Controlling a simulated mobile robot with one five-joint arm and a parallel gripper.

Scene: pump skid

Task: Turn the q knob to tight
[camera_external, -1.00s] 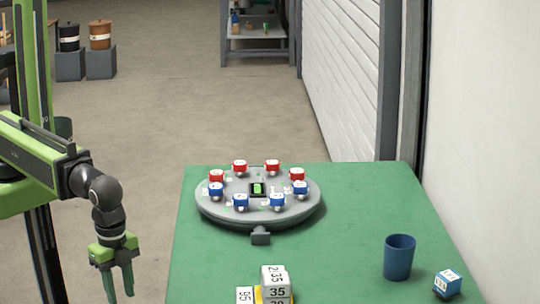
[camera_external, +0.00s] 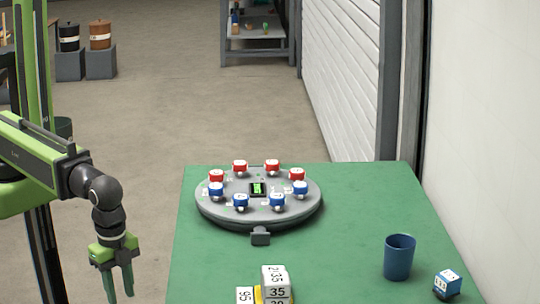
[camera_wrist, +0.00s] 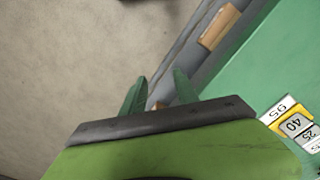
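A round grey device (camera_external: 235,214) with several red and blue knobs around its top stands on the green table (camera_external: 345,225). A red knob (camera_external: 272,167) is at its back and a blue knob (camera_external: 277,201) at its front. The letters by the knobs are too small to read, so I cannot tell which is q. My gripper (camera_external: 120,282) hangs fingers down left of the table, well apart from the device. In the wrist view my gripper (camera_wrist: 160,90) has its two green fingers apart with nothing between them. The device is outside the wrist view.
A blue cup (camera_external: 399,258) and a small blue-and-white cube (camera_external: 447,284) stand at the table's right. Numbered blocks (camera_external: 274,281) sit at the front, also in the wrist view (camera_wrist: 293,124).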

